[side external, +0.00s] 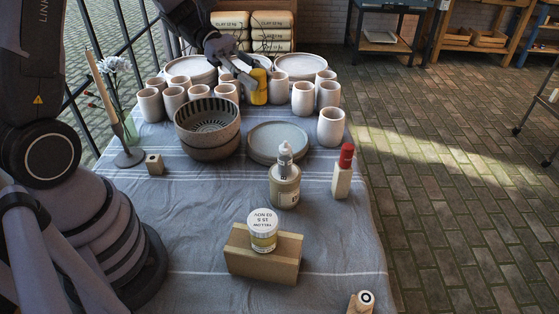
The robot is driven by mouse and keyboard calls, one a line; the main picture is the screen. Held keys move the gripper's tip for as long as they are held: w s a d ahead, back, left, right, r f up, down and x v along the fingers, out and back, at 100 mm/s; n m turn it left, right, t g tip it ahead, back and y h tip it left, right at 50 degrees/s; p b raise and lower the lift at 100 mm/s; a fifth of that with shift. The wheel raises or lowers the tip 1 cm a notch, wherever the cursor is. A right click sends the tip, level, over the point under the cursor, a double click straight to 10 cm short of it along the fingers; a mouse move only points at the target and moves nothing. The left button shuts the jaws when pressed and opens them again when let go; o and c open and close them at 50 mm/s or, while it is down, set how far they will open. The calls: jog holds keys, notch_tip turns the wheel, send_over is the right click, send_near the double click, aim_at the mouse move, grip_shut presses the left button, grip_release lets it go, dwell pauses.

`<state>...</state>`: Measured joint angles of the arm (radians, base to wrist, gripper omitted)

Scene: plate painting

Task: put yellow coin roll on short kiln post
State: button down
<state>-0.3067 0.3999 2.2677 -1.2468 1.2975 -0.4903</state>
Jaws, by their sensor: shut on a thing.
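The yellow coin roll (259,92) is an upright yellow cylinder at the back of the table, among the pale cups. My gripper (252,72) reaches in from the upper left and is shut on its upper part. I cannot tell whether the roll's bottom touches the table. A small beige block with a dark hole (154,164), which looks like the short kiln post, stands at the left with nothing on it. A taller beige post (342,183) stands at the right with a red roll (346,156) on top.
Several cups (331,127) and plates crowd the back. A striped bowl (208,130), a grey plate (279,141) and a candle holder (129,157) stand mid-table. In front are a bottle-topped jar (285,187) and a jar (263,230) on a block (264,257). Bare cloth lies at front left.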

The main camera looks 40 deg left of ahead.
jog(key=s+a+f+m+g+y, duration=0.2)
jog(key=s+a+m+g+y, duration=0.5)
jog(key=m, duration=0.3)
jog(key=s+a+f+m+g+y, duration=0.35)
jog(key=s+m+g+y, duration=0.25)
jog(key=s+m+g, duration=0.3)
jog(key=w+a+r+m+t+y, duration=0.2)
jog(key=a+r+m+t+y, duration=0.35)
jog(key=a+m+y, duration=0.35)
jog(key=w+a+r+m+t+y, duration=0.2)
jog(key=a+r+m+t+y, duration=0.4)
jog(key=a, duration=0.5)
jog(key=h, duration=0.1)
send_over(154, 159)
jog(key=shift+m, duration=0.4)
notch_tip(154, 159, down, 31)
jog(key=shift+r, duration=0.1)
